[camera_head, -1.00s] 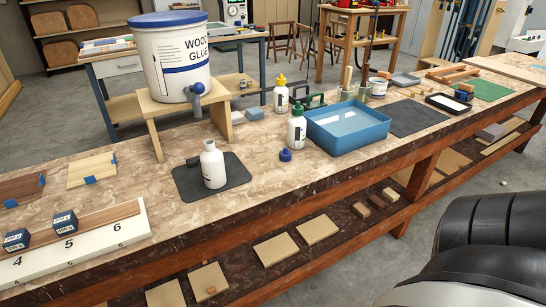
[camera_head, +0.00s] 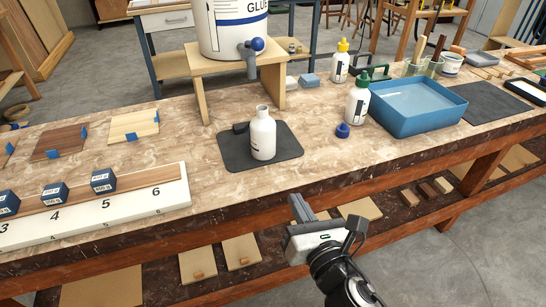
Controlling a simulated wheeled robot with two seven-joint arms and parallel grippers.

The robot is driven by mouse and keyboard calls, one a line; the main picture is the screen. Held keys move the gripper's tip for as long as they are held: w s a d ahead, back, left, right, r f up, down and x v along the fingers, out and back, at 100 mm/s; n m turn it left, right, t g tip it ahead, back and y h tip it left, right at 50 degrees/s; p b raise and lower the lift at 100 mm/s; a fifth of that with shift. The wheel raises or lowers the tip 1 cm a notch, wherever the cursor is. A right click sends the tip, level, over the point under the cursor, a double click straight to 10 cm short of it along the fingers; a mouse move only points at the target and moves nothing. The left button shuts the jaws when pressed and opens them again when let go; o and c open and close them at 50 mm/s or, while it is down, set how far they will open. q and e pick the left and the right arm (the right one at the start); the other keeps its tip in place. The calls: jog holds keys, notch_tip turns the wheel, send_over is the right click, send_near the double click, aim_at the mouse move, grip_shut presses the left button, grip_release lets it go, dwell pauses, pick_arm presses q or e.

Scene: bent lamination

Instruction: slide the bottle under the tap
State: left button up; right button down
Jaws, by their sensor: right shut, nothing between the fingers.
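The open white bottle (camera_head: 263,135) stands upright on a dark mat (camera_head: 233,151) near the front of the bench. The tap (camera_head: 251,46), grey with a blue knob, sticks out of the white glue bucket (camera_head: 220,27), which rests on a wooden stand (camera_head: 194,66). The bottle is in front of the stand and the tap, not below the spout. My right gripper (camera_head: 297,205) is shut and empty, in front of the bench edge, below and to the right of the bottle, apart from it. My left gripper is out of view.
A blue cap (camera_head: 343,131) and a green-capped bottle (camera_head: 357,98) stand right of the mat, beside a blue tray (camera_head: 415,107). A yellow-capped bottle (camera_head: 339,62) is behind. A numbered white board (camera_head: 174,194) with blue boxes lies at front left. The bench around the mat is mostly clear.

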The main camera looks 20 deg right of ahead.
aim_at(268, 145)
jog(key=w+n, duration=0.1)
jog(key=w, duration=0.3)
jog(key=w+n+p, duration=0.1)
jog(key=w, duration=0.4)
jog(key=w+r+n+p, duration=0.1)
jog(key=w, duration=0.4)
jog(key=shift+w+a, duration=0.25)
jog(key=shift+a, duration=0.05)
